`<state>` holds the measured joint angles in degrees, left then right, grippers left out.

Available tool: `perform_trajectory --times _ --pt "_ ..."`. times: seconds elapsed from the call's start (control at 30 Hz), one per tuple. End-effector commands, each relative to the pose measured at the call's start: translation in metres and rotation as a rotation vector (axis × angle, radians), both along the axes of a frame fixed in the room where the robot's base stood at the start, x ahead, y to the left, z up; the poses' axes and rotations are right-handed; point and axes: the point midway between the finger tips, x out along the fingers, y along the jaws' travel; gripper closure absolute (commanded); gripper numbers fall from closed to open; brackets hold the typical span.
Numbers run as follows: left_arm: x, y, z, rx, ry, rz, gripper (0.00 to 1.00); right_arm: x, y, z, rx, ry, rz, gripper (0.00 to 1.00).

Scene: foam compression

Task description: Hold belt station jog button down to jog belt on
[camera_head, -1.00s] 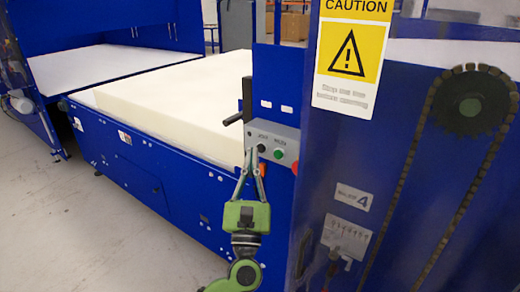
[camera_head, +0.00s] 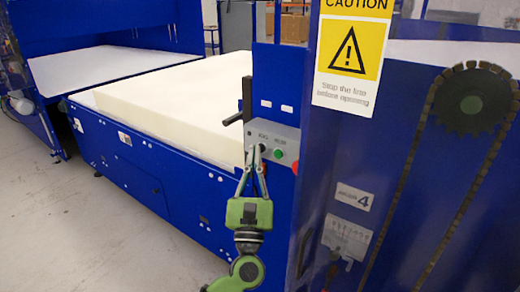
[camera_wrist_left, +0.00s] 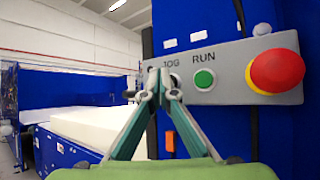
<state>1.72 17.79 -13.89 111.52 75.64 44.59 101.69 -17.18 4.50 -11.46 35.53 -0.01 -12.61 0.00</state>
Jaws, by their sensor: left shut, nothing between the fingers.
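The grey control panel (camera_head: 283,140) of the belt station carries the JOG and RUN labels. The dark jog button (camera_head: 263,148) is at its left, beside the green RUN button (camera_head: 279,154). My left gripper (camera_head: 255,150) is shut and empty, with its fingertips at the jog button. In the left wrist view the fingertips (camera_wrist_left: 159,94) are together just below the JOG label and cover most of the button. I cannot tell whether the button is pressed in. A cream foam block (camera_head: 165,95) lies on the belt of the blue station. My right gripper is not in view.
A large red button (camera_wrist_left: 277,69) sticks out at the panel's right end. A blue machine cabinet with a caution sign (camera_head: 350,50) and a chain drive (camera_head: 470,103) stands close on the right. Bare floor lies at left.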

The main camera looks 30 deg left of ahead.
Motion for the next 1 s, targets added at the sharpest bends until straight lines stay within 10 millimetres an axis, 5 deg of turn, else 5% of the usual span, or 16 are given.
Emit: perform_trajectory --times 1.0 --pt "0.0082 -0.0005 -0.0005 0.0 0.001 0.0 1.0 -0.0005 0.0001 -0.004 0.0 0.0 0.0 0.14"
